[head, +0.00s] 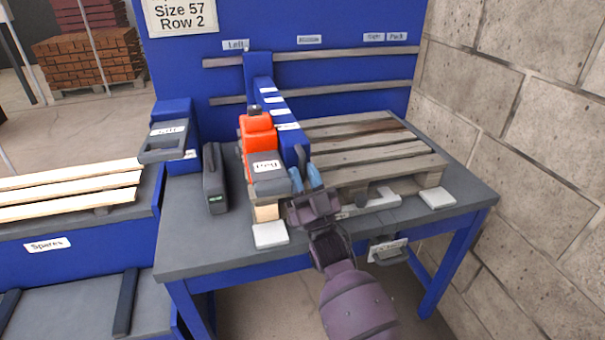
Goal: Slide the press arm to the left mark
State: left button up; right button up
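The blue press arm (276,108) hangs from two horizontal rails on the blue back panel and reaches out over the bench. Its carriage (257,66) stands just right of below the "Left" label (235,45). An orange block with a grey labelled front (258,132) sits along the arm's left side. My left gripper is out of view.
A slatted wooden pallet (365,150) lies on the grey bench (200,245), right of the arm. A dark case (215,180) stands left of the arm. More labels, including "Park" (397,36), run right along the panel. A block wall (530,150) bounds the right.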

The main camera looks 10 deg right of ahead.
jog(key=v, duration=1)
jog(key=shift+s+f+b, duration=0.15)
jog(key=shift+b, duration=0.3)
